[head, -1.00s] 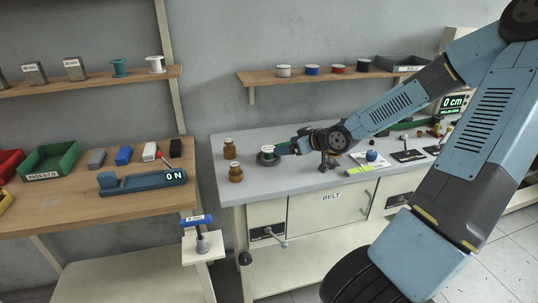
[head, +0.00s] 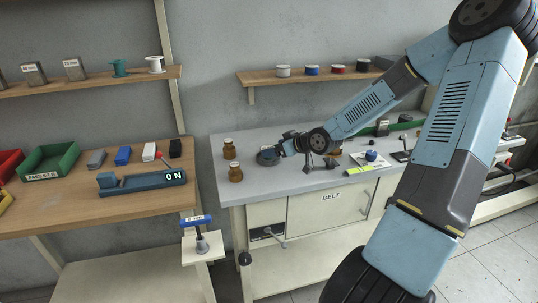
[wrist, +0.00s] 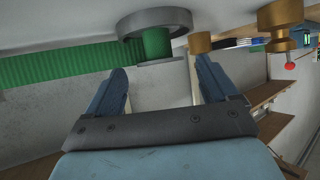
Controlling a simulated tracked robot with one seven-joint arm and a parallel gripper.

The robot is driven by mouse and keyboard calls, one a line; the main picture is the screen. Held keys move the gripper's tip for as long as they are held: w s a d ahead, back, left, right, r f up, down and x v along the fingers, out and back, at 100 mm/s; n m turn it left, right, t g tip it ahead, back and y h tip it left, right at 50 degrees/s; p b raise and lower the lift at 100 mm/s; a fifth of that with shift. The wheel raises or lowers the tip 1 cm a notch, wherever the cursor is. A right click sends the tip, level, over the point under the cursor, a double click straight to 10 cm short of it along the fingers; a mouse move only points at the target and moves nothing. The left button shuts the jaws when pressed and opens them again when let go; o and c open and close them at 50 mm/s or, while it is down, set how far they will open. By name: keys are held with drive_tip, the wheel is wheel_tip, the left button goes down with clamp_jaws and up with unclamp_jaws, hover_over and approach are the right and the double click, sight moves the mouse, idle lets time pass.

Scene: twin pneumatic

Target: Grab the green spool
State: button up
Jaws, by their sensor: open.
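A green spool core (wrist: 156,43) with a wide grey round base (wrist: 153,22) shows in the wrist view, just beyond my fingertips and roughly centred between them. My gripper (wrist: 160,70) is open, with one blue finger on each side and nothing held. In the head view the grey round base (head: 268,158) is on the grey bench's left part, with my gripper (head: 277,150) close over it, hiding most of the core. I cannot tell if the fingers touch it. Another green spool (head: 119,67) stands on the left wall shelf.
Two brown jars (head: 235,172) stand left of the spool on the grey bench (head: 290,185). A small dark stand (head: 310,160) is under my wrist. A blue ball (head: 371,155) and a yellow-green strip (head: 360,170) lie to the right. Spools line the back shelf (head: 300,78).

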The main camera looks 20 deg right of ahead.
drive_tip(key=shift+x, duration=2.35)
drive_tip(key=c, duration=1.1)
